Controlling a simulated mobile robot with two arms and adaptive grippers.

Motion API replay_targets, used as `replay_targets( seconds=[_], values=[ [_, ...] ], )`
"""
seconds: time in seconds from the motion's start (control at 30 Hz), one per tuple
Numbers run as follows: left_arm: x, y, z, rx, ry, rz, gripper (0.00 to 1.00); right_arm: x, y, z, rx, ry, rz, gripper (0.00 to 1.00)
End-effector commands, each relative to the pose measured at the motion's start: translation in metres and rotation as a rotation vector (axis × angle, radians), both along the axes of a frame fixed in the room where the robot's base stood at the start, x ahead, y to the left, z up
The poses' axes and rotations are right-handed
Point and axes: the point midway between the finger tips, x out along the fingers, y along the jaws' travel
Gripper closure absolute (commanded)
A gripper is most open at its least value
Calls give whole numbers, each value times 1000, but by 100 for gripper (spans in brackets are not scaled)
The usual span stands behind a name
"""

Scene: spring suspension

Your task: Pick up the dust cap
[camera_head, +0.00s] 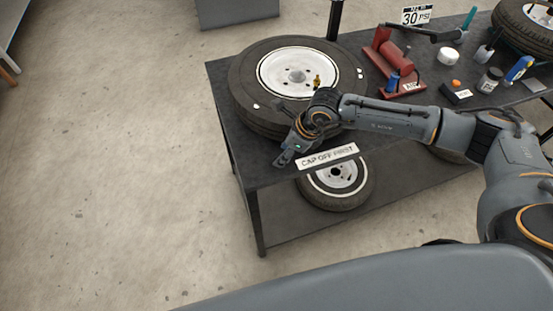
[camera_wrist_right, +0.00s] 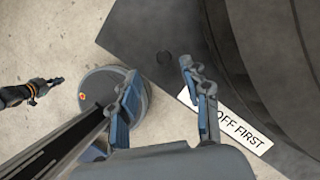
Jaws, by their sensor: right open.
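My right gripper (camera_head: 283,158) is above the bench's front edge, beside the big tire.
A large tire with a white rim (camera_head: 241,85) lies flat on the bench (camera_head: 222,80), close to my right gripper. A "CAP OFF FIRST" sign (camera_head: 328,157) is at the front edge. A red tool (camera_head: 392,55), bottles and small items stand at right. Another wheel (camera_head: 322,193) is below.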

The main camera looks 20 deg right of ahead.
Motion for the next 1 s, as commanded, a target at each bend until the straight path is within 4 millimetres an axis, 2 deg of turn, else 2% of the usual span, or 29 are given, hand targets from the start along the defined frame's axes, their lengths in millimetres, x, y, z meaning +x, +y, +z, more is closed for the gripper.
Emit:
replay_targets(
  seconds=[0.23, 0.4, 0.7, 0.73, 0.77, 0.93, 1.0],
  values=[
    [-2, 0, 20, 1, 3, 0, 100, 10, 5, -21, 0, 3, -1, 53],
    [-2, 0, 24, 1, 3, 0, 100, 15, 10, -42, 1, 2, 0, 53],
    [-2, 0, 24, 1, 3, 0, 100, 16, 11, -48, 1, 0, -1, 53],
    [-2, 0, 24, 1, 3, 0, 100, 16, 11, -48, 1, 0, -1, 55],
    [-2, 0, 24, 1, 3, 0, 100, 16, 11, -48, 1, 0, -1, 61],
    [-2, 0, 24, 1, 3, 0, 100, 16, 11, -48, 1, 0, -1, 95],
    [-2, 0, 24, 1, 3, 0, 100, 16, 11, -48, 1, 0, -1, 96]
  ],
)
